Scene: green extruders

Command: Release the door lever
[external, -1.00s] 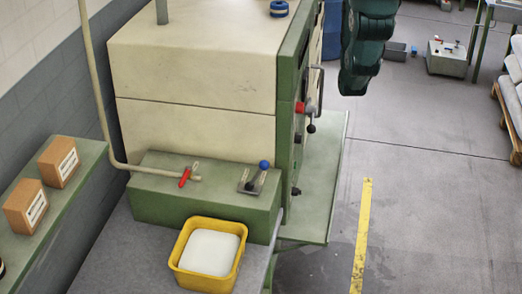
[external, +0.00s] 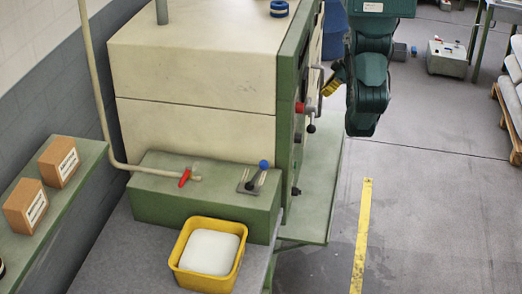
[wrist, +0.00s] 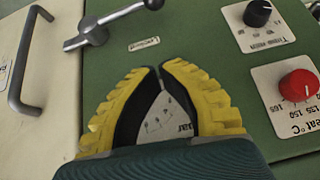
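The door lever (wrist: 92,35) is a grey metal hub with a bar slanting up right to a black ball knob (wrist: 153,4), on the green panel in the wrist view. In the external view its black knob (external: 311,128) hangs low on the machine's front. My gripper (wrist: 159,70) has yellow ribbed fingers with black inner faces. Its tips meet, with nothing visible between them. In the wrist view the tips appear below and right of the lever hub, apart from it. In the external view my gripper (external: 333,84) is beside the machine's front, partly hidden by my arm.
A grey door handle (wrist: 28,60) is left of the lever. A black dial (wrist: 257,13) and a red heat dial (wrist: 299,85) are to the right. A yellow bin (external: 208,257) stands at the front.

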